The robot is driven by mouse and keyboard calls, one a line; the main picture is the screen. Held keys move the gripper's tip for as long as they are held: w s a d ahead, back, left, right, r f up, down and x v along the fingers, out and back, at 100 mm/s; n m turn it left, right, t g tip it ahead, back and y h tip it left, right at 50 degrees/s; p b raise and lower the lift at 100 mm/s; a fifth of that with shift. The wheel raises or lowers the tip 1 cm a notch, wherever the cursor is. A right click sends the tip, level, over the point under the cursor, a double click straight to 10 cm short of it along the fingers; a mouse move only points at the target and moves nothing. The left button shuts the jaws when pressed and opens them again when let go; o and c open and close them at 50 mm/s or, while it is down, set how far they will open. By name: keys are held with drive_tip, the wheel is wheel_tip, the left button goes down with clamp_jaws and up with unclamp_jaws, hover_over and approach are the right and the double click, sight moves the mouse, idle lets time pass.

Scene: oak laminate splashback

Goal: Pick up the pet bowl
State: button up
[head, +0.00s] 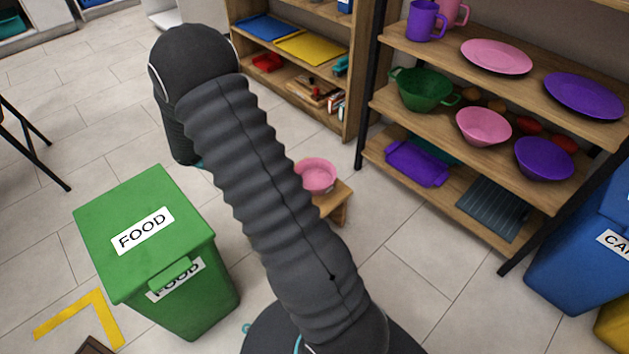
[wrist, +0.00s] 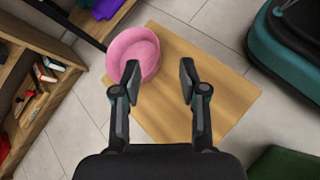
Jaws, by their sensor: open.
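The pet bowl is a pink round bowl (head: 318,175) on a low wooden stool (head: 335,203), partly hidden behind my arm in the head view. In the wrist view the pink bowl (wrist: 136,50) sits near the upper left edge of the wooden top (wrist: 205,85). My gripper (wrist: 158,80) is open and empty, its two fingers apart above the wooden top. The left fingertip overlaps the bowl's lower part in the picture; I cannot tell whether they touch. In the head view the gripper is hidden behind my arm.
A green FOOD bin (head: 150,235) stands left of my arm. A shelf rack (head: 450,170) with pink and purple dishes stands right of the stool, with a blue bin (head: 590,250) at far right. A wooden bookcase (head: 340,95) stands behind. Tiled floor is clear between them.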

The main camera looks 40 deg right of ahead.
drive_tip(key=n+h, duration=0.2)
approach(325, 189)
drive_tip(key=shift+g, duration=0.3)
drive_tip(key=v, duration=0.5)
drive_tip(key=shift+w+f+b, duration=0.15)
drive_tip(key=shift+w+b, duration=0.15)
drive_tip(key=shift+w, duration=0.2)
drive_tip(key=shift+d+f, duration=0.15)
drive_tip(key=shift+f, duration=0.05)
drive_tip(key=b+x, duration=0.1)
drive_tip(key=x, duration=1.2)
drive_tip(key=shift+s+d+f, duration=0.1)
drive_tip(key=shift+d+f, duration=0.1)
drive_tip(key=shift+f, duration=0.05)
clamp_jaws()
